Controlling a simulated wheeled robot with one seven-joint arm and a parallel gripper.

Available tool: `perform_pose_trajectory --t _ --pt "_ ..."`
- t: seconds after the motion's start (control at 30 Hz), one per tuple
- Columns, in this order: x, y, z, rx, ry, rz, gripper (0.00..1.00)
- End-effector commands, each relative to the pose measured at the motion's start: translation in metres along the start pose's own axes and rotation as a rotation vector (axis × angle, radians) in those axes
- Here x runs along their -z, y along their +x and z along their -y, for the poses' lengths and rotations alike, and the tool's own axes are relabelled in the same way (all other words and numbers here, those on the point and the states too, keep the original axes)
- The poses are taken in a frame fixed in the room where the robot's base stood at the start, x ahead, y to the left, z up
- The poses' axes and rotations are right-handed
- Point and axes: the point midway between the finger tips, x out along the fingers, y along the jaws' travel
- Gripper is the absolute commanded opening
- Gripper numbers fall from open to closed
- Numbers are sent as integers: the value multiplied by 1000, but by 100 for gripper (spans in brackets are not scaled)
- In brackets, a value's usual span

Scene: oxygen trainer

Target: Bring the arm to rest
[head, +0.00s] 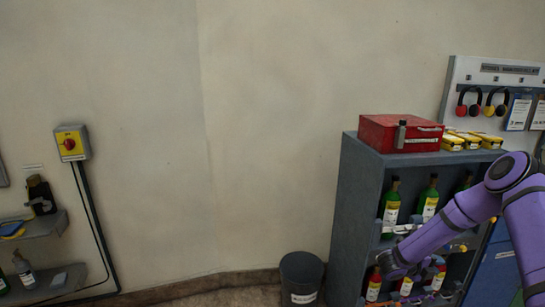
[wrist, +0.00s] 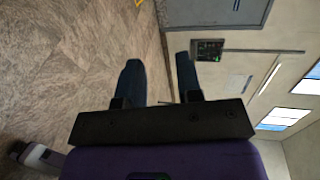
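My purple arm (head: 450,222) reaches in from the right edge of the head view, in front of a grey shelf unit (head: 352,205). The gripper end of the arm is low in front of the shelf, and its fingers are not clear there. In the wrist view my gripper (wrist: 158,78) shows two dark fingers standing apart with nothing between them. Beyond the fingers are the stone-like floor (wrist: 60,60) and a wall with a dark panel (wrist: 208,50).
The shelf unit holds green bottles (head: 391,207) and has a red box (head: 400,133) on top. A dark bin (head: 301,279) stands left of it. A small wall shelf (head: 45,226) is at far left. The wall between is bare.

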Motion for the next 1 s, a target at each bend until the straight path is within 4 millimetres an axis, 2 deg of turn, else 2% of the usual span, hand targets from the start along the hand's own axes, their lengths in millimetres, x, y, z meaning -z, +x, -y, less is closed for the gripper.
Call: perform_pose_trajectory --t 0.37,0.57,0.77,1.0 --pt "-21 -7 26 -22 -23 97 33" --pt "-39 -15 50 -39 -52 189 33" --pt "-63 -34 87 -56 -108 331 33" --pt "-95 -82 155 -62 -255 590 33"
